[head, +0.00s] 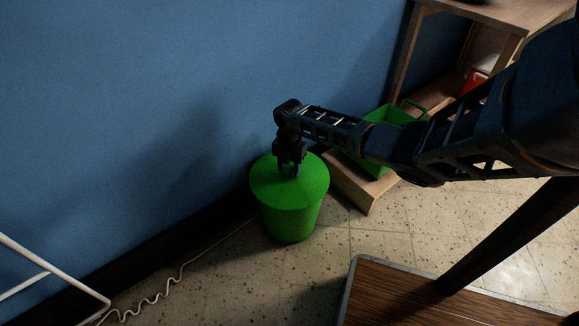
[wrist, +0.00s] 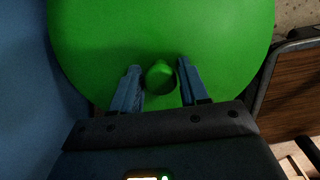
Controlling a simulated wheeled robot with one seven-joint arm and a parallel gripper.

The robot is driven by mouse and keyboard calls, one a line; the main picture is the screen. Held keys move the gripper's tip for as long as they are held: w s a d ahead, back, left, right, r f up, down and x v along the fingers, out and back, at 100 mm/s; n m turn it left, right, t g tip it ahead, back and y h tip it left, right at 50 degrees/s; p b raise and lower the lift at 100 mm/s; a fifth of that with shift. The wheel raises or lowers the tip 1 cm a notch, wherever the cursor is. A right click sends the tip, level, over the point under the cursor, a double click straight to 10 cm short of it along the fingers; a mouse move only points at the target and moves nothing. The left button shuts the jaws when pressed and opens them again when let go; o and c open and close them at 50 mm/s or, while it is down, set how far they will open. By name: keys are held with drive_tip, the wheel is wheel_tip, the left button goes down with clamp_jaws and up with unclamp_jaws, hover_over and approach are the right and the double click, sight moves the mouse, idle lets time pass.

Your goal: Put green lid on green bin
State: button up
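The green bin (head: 289,222) stands on the floor near the blue wall. The green lid (head: 311,178) sits on top of the bin and covers its opening in the head view; whether it is fully seated I cannot tell. In the wrist view the lid (wrist: 215,45) fills most of the picture, with its round knob (wrist: 160,75) in the middle. My gripper (head: 290,172) is right above the lid, pointing down. In the wrist view my gripper's fingers (wrist: 158,80) are apart on either side of the knob, with gaps to it.
A green basket (head: 384,127) stands on a low wooden shelf (head: 362,187) to the right of the bin. A brown-topped table (head: 400,296) is at the front. A white cord (head: 165,291) lies on the floor at left, near a white rack (head: 50,270).

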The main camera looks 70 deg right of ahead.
drive_tip(key=o, duration=0.3)
drive_tip(key=shift+o, duration=0.2)
wheel_tip(320, 180, up, 8)
drive_tip(key=p, duration=0.3)
drive_tip(key=shift+f+p, duration=0.1)
drive_tip(key=shift+p, duration=0.25)
